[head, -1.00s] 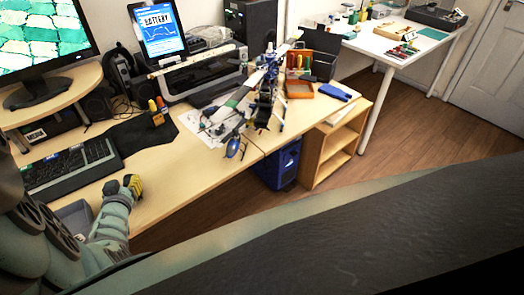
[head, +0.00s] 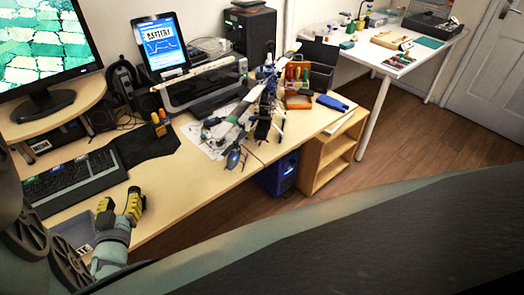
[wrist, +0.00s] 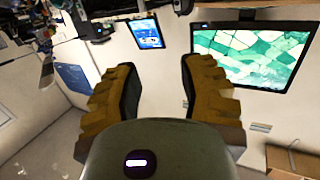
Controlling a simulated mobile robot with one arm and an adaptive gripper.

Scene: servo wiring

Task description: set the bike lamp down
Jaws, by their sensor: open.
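My gripper (head: 118,207) has black and yellow fingers and shows at the lower left of the head view, near the desk's front edge. In the wrist view my gripper (wrist: 160,95) has its two fingers spread wide, with nothing seen between them. I cannot make out a bike lamp for sure in either view. A small dark item with orange and yellow parts (head: 158,122) stands on the black mat (head: 143,145), beyond my gripper; I cannot tell what it is.
A keyboard (head: 76,178) lies left of the mat. A grey bin (head: 72,230) is beside my gripper. A model helicopter (head: 262,100) stands on the desk (head: 190,178) at the right. A monitor (head: 42,50) and a tablet (head: 160,45) stand behind. The desk's front middle is clear.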

